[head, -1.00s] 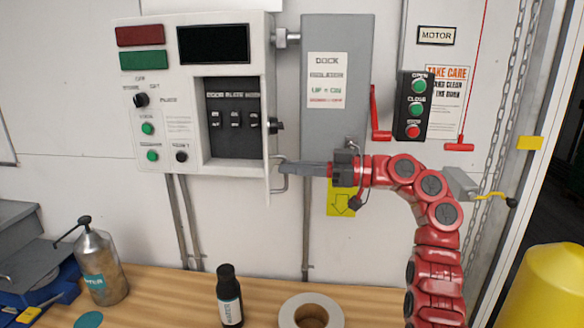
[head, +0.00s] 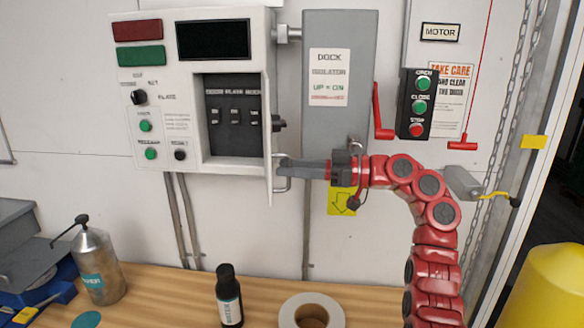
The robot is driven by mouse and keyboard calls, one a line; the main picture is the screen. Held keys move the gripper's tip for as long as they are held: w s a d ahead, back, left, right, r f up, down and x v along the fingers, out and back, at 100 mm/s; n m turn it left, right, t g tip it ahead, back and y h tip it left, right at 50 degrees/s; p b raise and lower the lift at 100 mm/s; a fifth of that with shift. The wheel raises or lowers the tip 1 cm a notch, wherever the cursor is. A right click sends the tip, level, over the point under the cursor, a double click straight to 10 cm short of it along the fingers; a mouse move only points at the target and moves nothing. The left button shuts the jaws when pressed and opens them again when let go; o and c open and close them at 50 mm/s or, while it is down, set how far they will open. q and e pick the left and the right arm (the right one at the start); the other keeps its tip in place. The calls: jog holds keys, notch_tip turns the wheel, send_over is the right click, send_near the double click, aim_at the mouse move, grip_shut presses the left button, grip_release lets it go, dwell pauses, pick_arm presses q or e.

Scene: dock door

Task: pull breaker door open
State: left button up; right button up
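The breaker door (head: 268,150) is a thin white panel on the right side of the control box's opening. It stands swung out, almost edge-on to me, and the dark breaker compartment behind it is exposed. Its grey handle (head: 283,184) is on the door's right face. My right gripper (head: 285,167) comes in from the right with its fingers level at the handle, and they look closed on the bar. The fingertips partly hide the bar. My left gripper is not in view.
The white control box (head: 150,112) holds several breaker switches (head: 235,117). A grey isolator box (head: 340,120) and a red lever (head: 381,115) are to the right. Below, the wooden bench (head: 170,290) carries a metal can (head: 100,265), a dark bottle (head: 229,297) and a tape roll (head: 311,312).

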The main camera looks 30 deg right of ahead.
jog(key=shift+s, duration=0.1)
jog(key=b+v, duration=0.3)
jog(key=v, duration=1.4)
jog(key=shift+d, duration=0.15)
jog(key=shift+s, duration=0.1)
